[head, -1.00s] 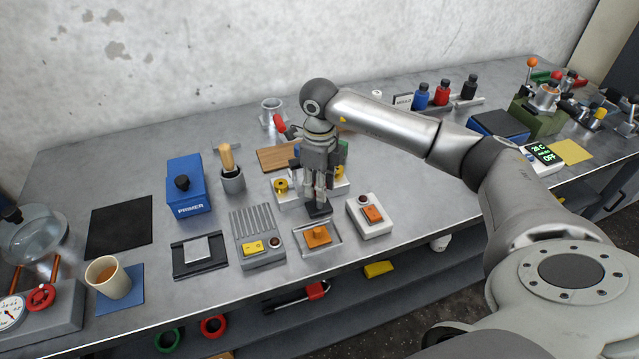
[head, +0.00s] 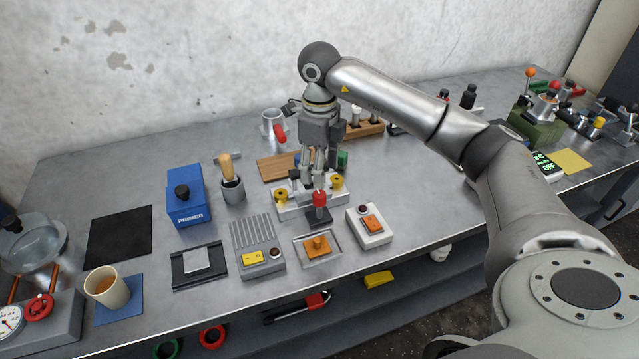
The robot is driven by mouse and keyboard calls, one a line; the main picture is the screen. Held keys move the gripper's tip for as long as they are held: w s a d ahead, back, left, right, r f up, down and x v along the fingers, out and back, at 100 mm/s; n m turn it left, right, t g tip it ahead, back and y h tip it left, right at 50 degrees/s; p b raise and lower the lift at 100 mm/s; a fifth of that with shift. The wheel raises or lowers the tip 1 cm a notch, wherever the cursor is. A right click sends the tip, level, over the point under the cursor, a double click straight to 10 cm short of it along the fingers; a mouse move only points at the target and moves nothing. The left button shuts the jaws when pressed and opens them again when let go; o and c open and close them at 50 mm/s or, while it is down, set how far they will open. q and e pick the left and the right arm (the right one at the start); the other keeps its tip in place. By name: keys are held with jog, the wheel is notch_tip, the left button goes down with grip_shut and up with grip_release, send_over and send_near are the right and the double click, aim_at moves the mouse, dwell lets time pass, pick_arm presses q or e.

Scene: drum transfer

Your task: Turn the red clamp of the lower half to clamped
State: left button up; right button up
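A red-tipped clamp lever (head: 319,198) stands upright on a black base (head: 319,218). It is at the front of a light grey fixture (head: 290,212) with two yellow knobs. My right gripper (head: 317,182) points down, just above and behind the red tip. Its fingers hang close together, and I cannot tell whether they are open or shut. No held thing shows between them. The fingers and palm hide part of the fixture's back. My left gripper is not in view.
A grey box with a yellow button (head: 253,257), a clear tray with an orange piece (head: 317,246) and a white switch box (head: 370,226) stand close in front. A blue primer box (head: 187,196) and a brush cup (head: 232,189) are to the left.

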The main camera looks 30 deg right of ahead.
jog(key=shift+r, duration=1.8)
